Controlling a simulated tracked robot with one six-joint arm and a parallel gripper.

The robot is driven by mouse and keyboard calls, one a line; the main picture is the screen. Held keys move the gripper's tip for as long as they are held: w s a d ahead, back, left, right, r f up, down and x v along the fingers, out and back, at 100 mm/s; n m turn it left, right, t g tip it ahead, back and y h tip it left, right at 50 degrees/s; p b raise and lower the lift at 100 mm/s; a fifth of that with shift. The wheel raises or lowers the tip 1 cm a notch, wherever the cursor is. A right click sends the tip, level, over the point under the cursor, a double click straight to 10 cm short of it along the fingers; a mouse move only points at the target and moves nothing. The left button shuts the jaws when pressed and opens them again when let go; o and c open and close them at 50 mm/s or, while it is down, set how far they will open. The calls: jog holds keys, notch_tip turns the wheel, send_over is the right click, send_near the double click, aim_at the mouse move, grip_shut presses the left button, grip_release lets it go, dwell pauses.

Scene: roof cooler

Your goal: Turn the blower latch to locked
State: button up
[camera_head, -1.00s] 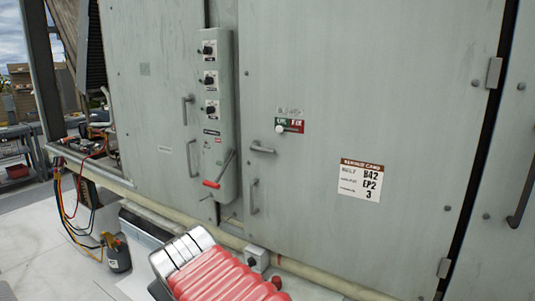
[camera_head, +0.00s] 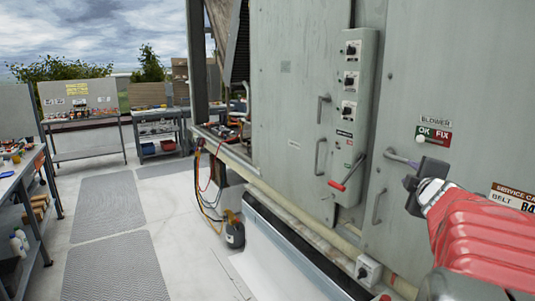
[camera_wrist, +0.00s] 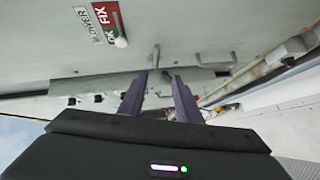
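The blower latch (camera_head: 399,158) is a small grey handle on the right cabinet door, lying nearly level and sloping slightly down to the right. It sits below the BLOWER plate (camera_head: 434,137), which has a green OK half, a red FIX half and a white knob by OK. My gripper (camera_head: 411,183) is close to the latch's right end in the head view. In the wrist view, my gripper's two dark fingers (camera_wrist: 158,76) are apart, and the latch (camera_wrist: 155,56) shows just beyond and between their tips. I cannot tell whether they touch it.
Left of the latch is a control box (camera_head: 349,105) with several knobs and a red-ended lever (camera_head: 338,185). A door handle (camera_head: 377,206) hangs below the latch. A service card (camera_head: 514,197) is at right. Pipes run along the cabinet's base. The floor at left is open between workbenches.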

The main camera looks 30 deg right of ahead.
aim_at(403, 162)
jog(key=shift+s+d+r+n, duration=0.2)
jog(key=shift+s+d+n, duration=0.2)
jog(key=shift+d, duration=0.35)
jog(key=shift+w, duration=0.1)
jog(key=shift+x, duration=6.85)
jog(key=shift+r, duration=0.2)
jog(key=shift+c, duration=0.5)
grip_shut()
jog(key=shift+a+f, duration=0.1)
jog(key=shift+a, duration=0.1)
